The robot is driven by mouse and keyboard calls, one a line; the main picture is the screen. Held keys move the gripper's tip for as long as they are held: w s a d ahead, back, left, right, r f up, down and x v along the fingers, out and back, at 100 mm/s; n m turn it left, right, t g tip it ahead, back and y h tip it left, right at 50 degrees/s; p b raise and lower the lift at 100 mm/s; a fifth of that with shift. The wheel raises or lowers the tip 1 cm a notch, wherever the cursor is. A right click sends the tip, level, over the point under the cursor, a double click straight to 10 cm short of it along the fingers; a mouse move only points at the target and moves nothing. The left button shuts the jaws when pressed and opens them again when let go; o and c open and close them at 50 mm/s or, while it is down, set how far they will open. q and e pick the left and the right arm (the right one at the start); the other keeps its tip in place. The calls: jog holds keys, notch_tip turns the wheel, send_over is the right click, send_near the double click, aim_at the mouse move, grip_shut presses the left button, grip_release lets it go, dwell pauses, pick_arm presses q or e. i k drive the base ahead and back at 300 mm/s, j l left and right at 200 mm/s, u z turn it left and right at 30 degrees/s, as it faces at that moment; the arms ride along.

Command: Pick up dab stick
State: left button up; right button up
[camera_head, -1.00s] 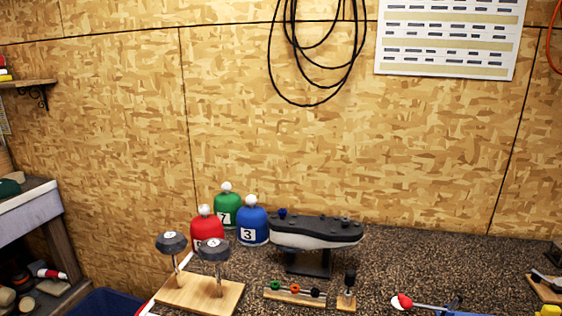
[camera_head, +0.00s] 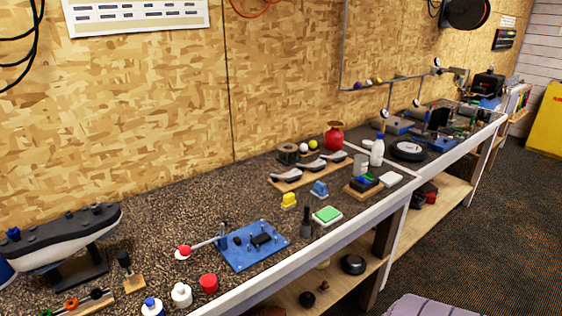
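No object is clearly recognisable as the dab stick. One candidate is a thin pale stick (camera_head: 205,244) with a red-and-white end (camera_head: 184,252), lying by the left edge of a blue board (camera_head: 240,261). Another is a short black upright piece (camera_head: 124,260) in a small wooden block (camera_head: 133,283) at the lower left. A dark upright piece (camera_head: 306,222) also stands near the bench's front edge. Neither of my grippers is in view.
The speckled bench (camera_head: 160,205) runs from lower left to far right. Small bottles (camera_head: 181,294) and a red cap (camera_head: 209,283) sit near the front edge. A white-and-green pad (camera_head: 327,215) lies further right. Floor is open at right.

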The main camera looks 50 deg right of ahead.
aim_at(307, 221)
jog(key=z, duration=1.75)
